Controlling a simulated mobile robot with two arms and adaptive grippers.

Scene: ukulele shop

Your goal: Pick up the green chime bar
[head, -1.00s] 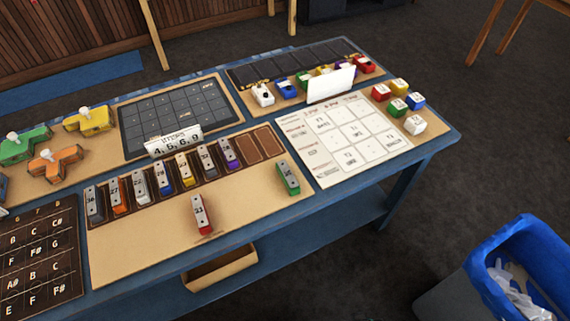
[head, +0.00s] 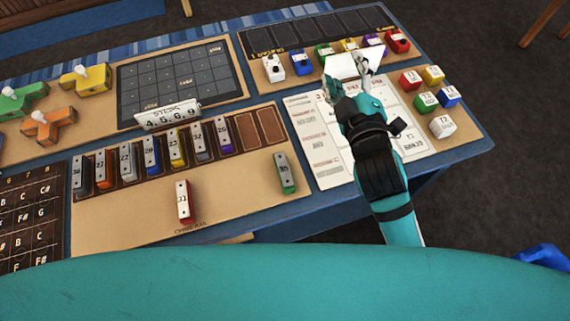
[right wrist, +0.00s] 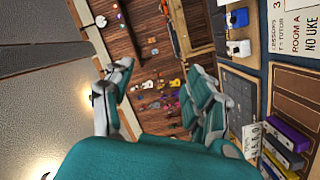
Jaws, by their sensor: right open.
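The green chime bar (head: 285,173) lies on the right part of the tan chime mat (head: 240,192), apart from the row of bars, with a grey metal top plate. My right gripper (head: 350,78) is above the white card sheet to the right of and beyond the green bar. In the right wrist view its two fingers (right wrist: 165,95) are spread with nothing between them. The green bar is not visible in the right wrist view.
A red chime bar (head: 184,202) lies on the mat's front. Several bars stand in the dark rack (head: 245,130), whose two right slots are empty. Coloured cubes (head: 425,101) sit at the right. A white sign (head: 167,115) stands behind the rack.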

